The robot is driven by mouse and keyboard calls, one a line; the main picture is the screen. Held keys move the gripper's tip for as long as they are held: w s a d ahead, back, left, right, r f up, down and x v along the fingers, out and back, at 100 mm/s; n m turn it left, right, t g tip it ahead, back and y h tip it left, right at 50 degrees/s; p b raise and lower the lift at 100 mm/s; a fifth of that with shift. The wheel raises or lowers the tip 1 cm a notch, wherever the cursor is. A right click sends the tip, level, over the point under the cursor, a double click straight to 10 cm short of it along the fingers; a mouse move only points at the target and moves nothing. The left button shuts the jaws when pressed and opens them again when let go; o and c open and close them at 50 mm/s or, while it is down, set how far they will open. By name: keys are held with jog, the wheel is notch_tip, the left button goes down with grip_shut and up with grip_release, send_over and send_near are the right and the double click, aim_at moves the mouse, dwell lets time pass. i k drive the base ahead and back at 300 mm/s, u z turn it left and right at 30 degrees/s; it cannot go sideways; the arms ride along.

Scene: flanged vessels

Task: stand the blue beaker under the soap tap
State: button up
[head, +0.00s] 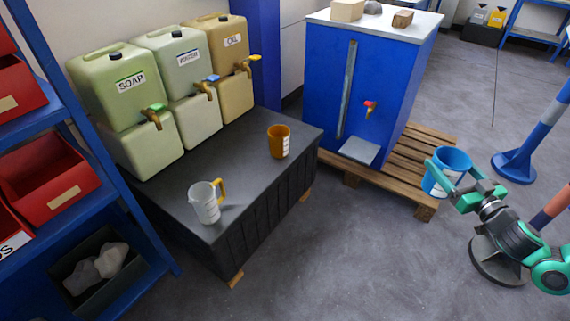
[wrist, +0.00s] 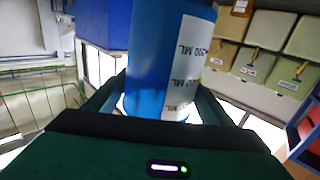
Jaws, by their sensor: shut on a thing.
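The blue beaker (head: 449,163) is held up in the air at the right of the head view, over the floor beside the pallet. My gripper (head: 451,179) is shut on it, a finger on each side. In the wrist view the blue beaker (wrist: 165,55) fills the middle, with a white scale label facing the camera. The soap tap (head: 153,112) has a green handle and juts from the green canister marked SOAP (head: 117,88), leftmost in the row. The black platform (head: 240,180) below it is far left of my gripper.
A white jug (head: 206,204) and an orange beaker (head: 278,142) stand on the platform. Water and oil canisters stand right of the soap. A blue cabinet (head: 385,90) with a red tap sits on a wooden pallet (head: 425,160). Open floor lies in front.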

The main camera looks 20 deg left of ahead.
aim_at(178, 177)
jog(key=u, duration=1.6)
jog(key=i, duration=1.05)
